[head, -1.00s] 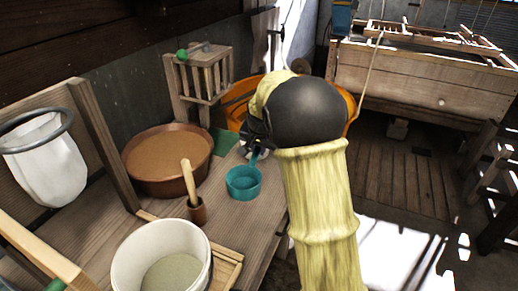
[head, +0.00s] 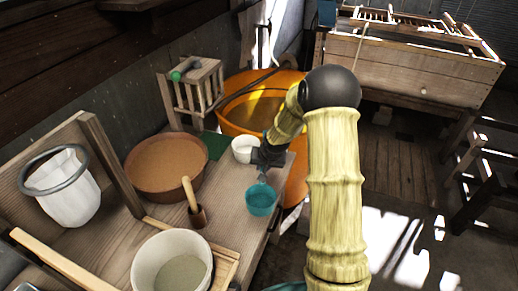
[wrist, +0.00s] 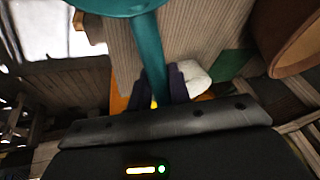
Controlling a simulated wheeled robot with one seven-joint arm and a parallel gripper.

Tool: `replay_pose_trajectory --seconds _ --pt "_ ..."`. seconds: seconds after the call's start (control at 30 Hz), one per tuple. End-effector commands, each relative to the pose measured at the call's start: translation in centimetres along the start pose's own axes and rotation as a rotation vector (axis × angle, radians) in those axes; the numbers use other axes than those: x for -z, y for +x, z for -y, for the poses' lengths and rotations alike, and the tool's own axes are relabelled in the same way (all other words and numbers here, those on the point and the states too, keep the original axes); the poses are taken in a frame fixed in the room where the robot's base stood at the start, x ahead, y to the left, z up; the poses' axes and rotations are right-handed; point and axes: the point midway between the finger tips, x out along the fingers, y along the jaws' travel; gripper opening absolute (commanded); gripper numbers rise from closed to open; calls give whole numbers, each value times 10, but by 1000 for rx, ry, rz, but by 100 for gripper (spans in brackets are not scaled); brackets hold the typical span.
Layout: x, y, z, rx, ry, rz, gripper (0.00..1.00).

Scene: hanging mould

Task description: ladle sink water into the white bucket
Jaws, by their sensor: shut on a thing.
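My gripper (head: 263,165) is shut on the handle of a teal ladle (head: 261,200). The wrist view shows the dark finger pads of my gripper (wrist: 166,88) around the teal handle, with the ladle's cup (wrist: 118,4) cut off at the top edge. The cup hangs by the right edge of the wooden bench; I cannot tell whether it holds liquid. The white bucket (head: 139,265) stands at the lower left with greyish liquid inside. An orange tub (head: 286,90) with brownish liquid stands behind my gripper, partly hidden by my arm.
A brown basin (head: 150,185), a wooden mortar with pestle (head: 196,212) and a small white bowl (head: 244,150) stand on the bench (head: 228,232). A white bag (head: 68,200) hangs in a ring at left. A wooden vat (head: 400,70) stands at the back right.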

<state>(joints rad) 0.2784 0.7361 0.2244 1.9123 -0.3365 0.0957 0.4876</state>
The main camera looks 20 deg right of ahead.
Motion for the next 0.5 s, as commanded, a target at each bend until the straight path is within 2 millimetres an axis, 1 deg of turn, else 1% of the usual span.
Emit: replay_pose_trajectory --seconds 0.03,0.27,0.5 --pt "-2 -12 -1 7 -18 9 0" --pt "-29 -23 -1 50 -124 31 0" --pt "-66 -45 5 92 -230 52 0"
